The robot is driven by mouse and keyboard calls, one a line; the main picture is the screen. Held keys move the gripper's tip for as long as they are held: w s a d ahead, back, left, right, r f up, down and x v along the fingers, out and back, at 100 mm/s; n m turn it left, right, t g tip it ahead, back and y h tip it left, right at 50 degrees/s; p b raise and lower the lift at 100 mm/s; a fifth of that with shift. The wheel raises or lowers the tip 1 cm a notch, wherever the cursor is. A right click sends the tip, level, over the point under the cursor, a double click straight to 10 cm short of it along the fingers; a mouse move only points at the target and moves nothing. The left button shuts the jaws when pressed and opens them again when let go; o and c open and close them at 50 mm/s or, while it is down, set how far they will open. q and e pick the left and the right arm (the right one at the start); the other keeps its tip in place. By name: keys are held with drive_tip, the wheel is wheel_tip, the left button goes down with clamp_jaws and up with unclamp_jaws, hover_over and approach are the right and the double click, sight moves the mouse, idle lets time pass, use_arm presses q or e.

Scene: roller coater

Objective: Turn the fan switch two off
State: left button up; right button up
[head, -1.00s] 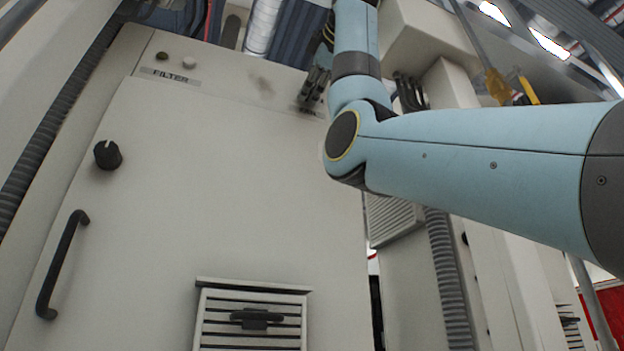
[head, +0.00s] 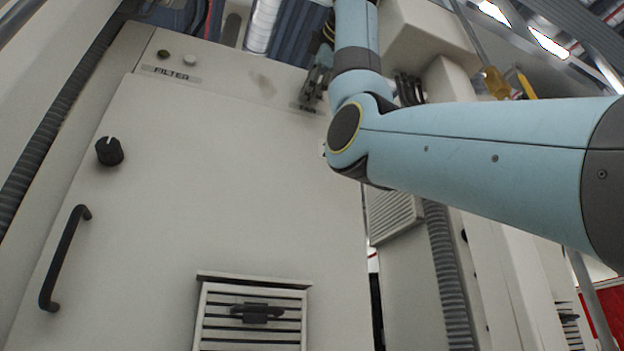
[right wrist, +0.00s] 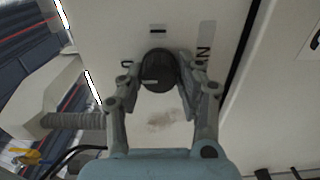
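The fan switch is a round black knob (right wrist: 158,70) with a short pale mark on its face, set in a light panel. Around it are a "0" mark on the left, an "I" above, and a partly covered label (right wrist: 204,62) on the right. My right gripper (right wrist: 159,68) has one finger on each side of the knob, close against it, and looks shut on it. My left gripper is not in view.
The cabinet door (head: 200,190) has a black knob (head: 110,151), a handle (head: 65,258) and a vent (head: 253,313). A "FILTER" label (head: 171,73) sits below two small buttons. Corrugated hoses run along both sides of the cabinet.

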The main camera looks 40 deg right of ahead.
drive_tip(key=o, duration=0.4)
drive_tip(key=shift+c, duration=0.2)
drive_tip(key=v, duration=1.2)
drive_tip(key=shift+a, duration=0.15)
